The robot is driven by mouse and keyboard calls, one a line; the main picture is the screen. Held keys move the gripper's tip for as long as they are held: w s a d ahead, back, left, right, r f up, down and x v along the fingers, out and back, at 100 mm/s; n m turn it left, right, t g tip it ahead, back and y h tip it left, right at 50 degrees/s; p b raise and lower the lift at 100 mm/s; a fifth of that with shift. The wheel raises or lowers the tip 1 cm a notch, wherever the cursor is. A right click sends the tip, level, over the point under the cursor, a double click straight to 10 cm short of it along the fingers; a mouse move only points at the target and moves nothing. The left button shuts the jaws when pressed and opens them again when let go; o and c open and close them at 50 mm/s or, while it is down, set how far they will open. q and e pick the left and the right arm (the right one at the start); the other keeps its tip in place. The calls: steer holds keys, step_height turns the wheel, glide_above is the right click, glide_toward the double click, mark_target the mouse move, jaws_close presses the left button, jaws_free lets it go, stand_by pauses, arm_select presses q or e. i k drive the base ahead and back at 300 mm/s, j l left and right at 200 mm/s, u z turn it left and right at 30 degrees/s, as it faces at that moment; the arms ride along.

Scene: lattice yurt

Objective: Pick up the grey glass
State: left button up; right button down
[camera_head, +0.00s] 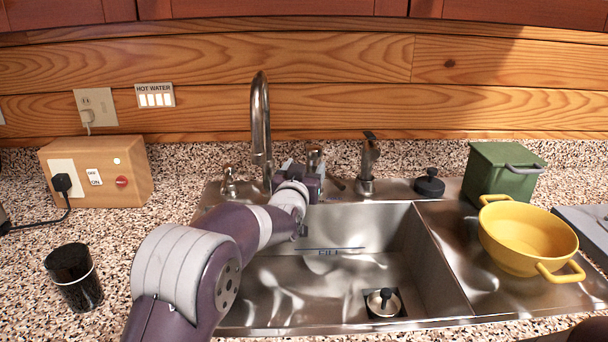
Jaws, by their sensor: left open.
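A dark, nearly black glass (74,278) with a pale band stands upright on the speckled counter at the lower left. It is the only glass-like thing I see, and it looks darker than grey. My left arm reaches from the bottom over the sink, passing to the right of the glass. My left gripper (312,181) is open at the sink's back edge, beside the faucet and well away from the glass. Its fingers are small and partly hidden. My right gripper is not in view.
The steel sink (440,262) holds a drain stopper (383,302). A tall faucet (261,120) rises behind it. A wooden switch box (97,172) with a cord is behind the glass.

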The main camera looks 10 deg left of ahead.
mark_target(79, 279)
steer(key=k+j, duration=0.1)
steer(key=k, duration=1.4)
